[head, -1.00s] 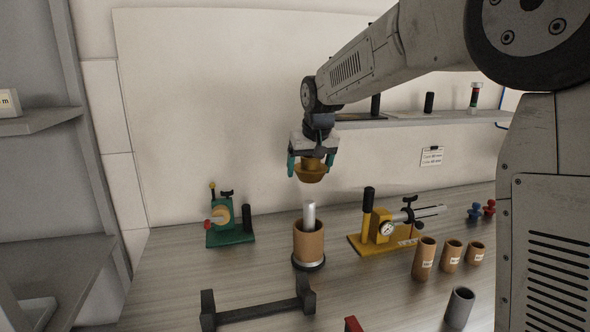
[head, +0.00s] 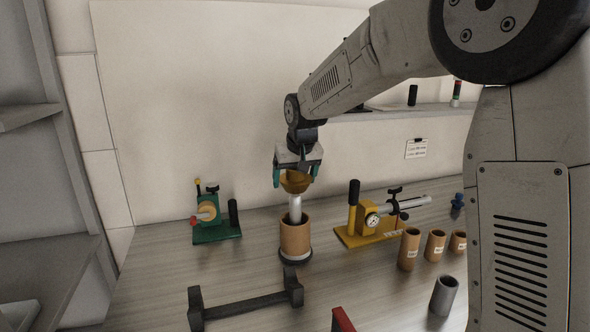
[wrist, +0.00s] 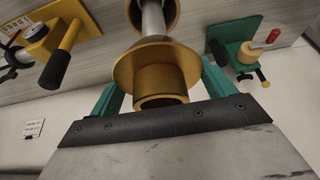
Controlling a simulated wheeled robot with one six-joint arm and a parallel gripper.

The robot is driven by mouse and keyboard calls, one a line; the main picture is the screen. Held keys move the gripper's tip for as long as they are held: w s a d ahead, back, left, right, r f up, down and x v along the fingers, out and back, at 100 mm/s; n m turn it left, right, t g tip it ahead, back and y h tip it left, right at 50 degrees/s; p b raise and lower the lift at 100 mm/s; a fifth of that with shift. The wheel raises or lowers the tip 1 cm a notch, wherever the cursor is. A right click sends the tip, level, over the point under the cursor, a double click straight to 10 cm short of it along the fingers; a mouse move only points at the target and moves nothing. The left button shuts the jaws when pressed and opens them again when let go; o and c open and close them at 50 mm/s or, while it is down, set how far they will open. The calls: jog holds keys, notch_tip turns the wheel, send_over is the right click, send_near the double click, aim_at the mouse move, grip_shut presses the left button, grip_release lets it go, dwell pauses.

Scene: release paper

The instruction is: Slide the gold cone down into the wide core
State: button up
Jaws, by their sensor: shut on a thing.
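The gold cone (head: 296,182) is held in my gripper (head: 296,172), between its two teal fingers. It also shows large in the wrist view (wrist: 158,72), with its hollow end facing the camera. The wide core (head: 295,238) is a brown cardboard tube standing upright on a dark round base, with a silver shaft (head: 295,208) rising from its middle. The cone is above the core's rim, at the top of the shaft. In the wrist view the shaft (wrist: 153,18) runs from the cone's far side into the core. How far the shaft enters the cone is hidden.
A green clamp device (head: 216,215) stands left of the core and a yellow gauge device (head: 380,218) right of it. Several smaller brown tubes (head: 410,249) and a grey tube (head: 443,296) stand at the right. A black bracket (head: 245,305) lies in front.

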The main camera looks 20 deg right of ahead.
aim_at(295, 211)
jog(key=shift+f, duration=0.5)
jog(key=shift+f, duration=4.85)
jog(key=shift+c, duration=0.2)
jog(key=shift+r, duration=4.5)
